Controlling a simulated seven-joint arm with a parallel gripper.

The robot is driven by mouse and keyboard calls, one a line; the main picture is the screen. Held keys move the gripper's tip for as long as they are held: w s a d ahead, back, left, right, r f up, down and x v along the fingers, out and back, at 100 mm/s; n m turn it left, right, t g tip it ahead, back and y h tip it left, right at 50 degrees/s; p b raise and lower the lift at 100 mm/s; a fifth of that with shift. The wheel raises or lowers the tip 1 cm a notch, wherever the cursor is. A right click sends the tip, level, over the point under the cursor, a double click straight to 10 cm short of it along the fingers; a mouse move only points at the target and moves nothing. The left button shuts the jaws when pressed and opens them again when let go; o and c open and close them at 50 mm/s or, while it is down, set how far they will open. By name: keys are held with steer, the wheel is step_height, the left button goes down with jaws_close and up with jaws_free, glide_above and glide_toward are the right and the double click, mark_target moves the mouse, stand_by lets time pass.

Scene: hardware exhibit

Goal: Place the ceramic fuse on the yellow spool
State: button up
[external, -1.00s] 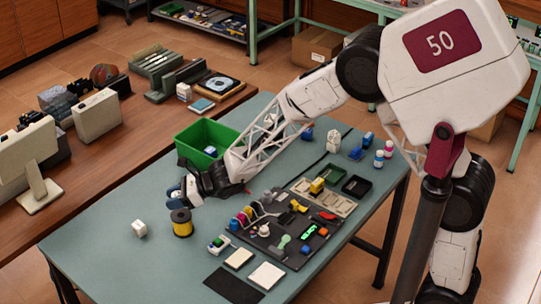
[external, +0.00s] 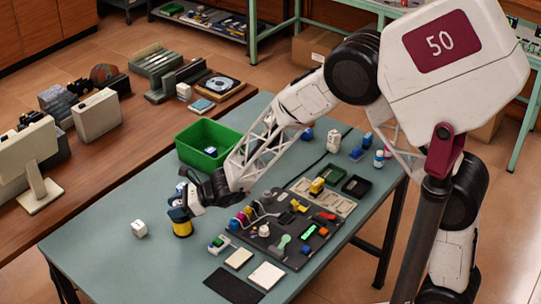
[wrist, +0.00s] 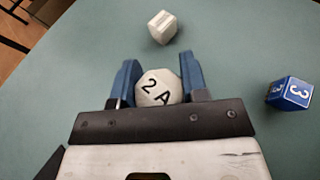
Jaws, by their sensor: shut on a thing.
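The ceramic fuse (wrist: 158,90) is a white faceted piece marked "2 A". My gripper (wrist: 159,80) is shut on it, with one blue finger on each side. In the external view my gripper (external: 183,208) is right over the yellow spool (external: 182,230), which stands upright on the table with its top covered by the fingers. I cannot tell whether the fuse touches the spool. The spool is hidden in the wrist view.
A white block (wrist: 162,27) stands beyond the fingertips, and a blue block marked "3" (wrist: 290,93) lies to the right. In the external view a green bin (external: 205,139) stands behind my gripper, and a dark board (external: 284,228) with several parts lies to the right.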

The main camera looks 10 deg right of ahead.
steer(key=shift+f, duration=0.15)
steer(key=o, duration=0.9)
steer(key=shift+r, duration=0.2)
steer(key=shift+d+r, duration=0.15)
steer(key=shift+d, duration=0.2)
steer(key=v, duration=1.1)
steer(key=shift+d, duration=0.15)
stand_by(0.3)
